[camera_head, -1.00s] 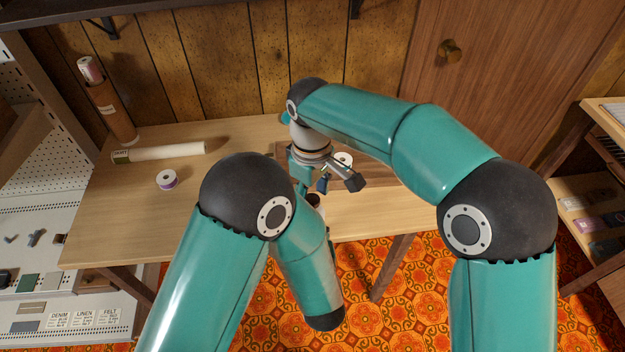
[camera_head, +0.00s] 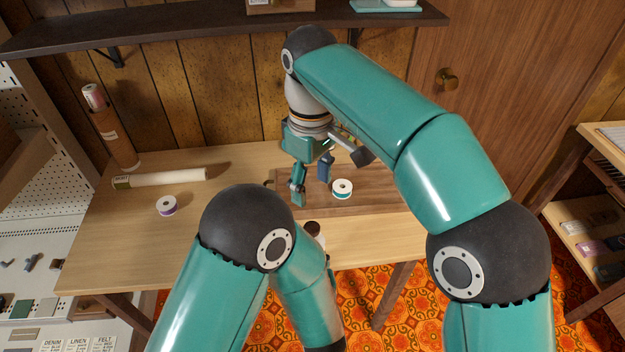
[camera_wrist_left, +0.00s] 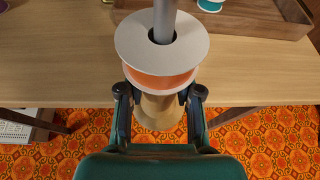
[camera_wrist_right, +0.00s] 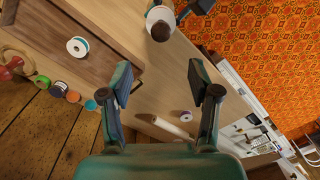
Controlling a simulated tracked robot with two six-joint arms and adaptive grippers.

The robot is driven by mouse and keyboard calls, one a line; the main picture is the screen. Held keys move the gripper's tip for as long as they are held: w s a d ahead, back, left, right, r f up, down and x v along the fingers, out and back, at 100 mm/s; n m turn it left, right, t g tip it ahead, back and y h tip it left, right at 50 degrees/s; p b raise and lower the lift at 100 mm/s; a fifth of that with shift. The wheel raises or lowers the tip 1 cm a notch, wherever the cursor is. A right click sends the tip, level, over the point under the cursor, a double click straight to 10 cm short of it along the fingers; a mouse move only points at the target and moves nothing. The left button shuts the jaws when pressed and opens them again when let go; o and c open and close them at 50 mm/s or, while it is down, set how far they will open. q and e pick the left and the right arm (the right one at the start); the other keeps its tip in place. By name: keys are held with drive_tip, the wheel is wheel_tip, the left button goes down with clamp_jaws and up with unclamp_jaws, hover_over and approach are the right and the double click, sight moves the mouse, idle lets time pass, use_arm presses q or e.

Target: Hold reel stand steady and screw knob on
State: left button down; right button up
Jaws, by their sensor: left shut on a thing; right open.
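The reel stand shows in the left wrist view as a grey rod (camera_wrist_left: 164,18) through a reel with a grey disc (camera_wrist_left: 140,38), orange thread (camera_wrist_left: 160,80) and a wooden lower part. My left gripper (camera_wrist_left: 160,98) is shut on the reel stand, a finger on each side low down. A dark brown knob (camera_wrist_right: 161,31) sits over the pale disc in the right wrist view. It also shows in the head view (camera_head: 312,228); its thread is hidden. My right gripper (camera_head: 312,177) is open and empty, beyond and above the knob, with clear space between its fingers (camera_wrist_right: 158,82).
A brown wooden tray (camera_head: 385,190) holds a white-and-teal reel (camera_head: 342,189). A purple-edged reel (camera_head: 167,206) and a pale fabric roll (camera_head: 160,178) lie on the table (camera_head: 110,240). The left table area is mostly clear.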

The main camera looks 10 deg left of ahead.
idle(0.3)
drive_tip(key=w+d+f+m, duration=0.1)
drive_tip(key=w+d+f, duration=0.1)
drive_tip(key=d+f, duration=0.3)
drive_tip(key=w+d+f+m, duration=0.1)
drive_tip(key=w+d+f, duration=0.2)
drive_tip(key=f, duration=0.5)
drive_tip(key=s+d+f+m+t+y, duration=0.1)
drive_tip(key=s+d+f+m+y, duration=0.2)
drive_tip(key=d+f, duration=0.85)
drive_tip(key=s+a+f+m, duration=0.1)
drive_tip(key=s+f+m, duration=0.3)
drive_tip(key=s+f, duration=0.4)
drive_tip(key=s+a+f+m+y, duration=0.1)
drive_tip(key=s+f+m, duration=0.4)
drive_tip(key=s, duration=0.8)
drive_tip(key=x, duration=0.3)
drive_tip(key=shift+d, duration=0.25)
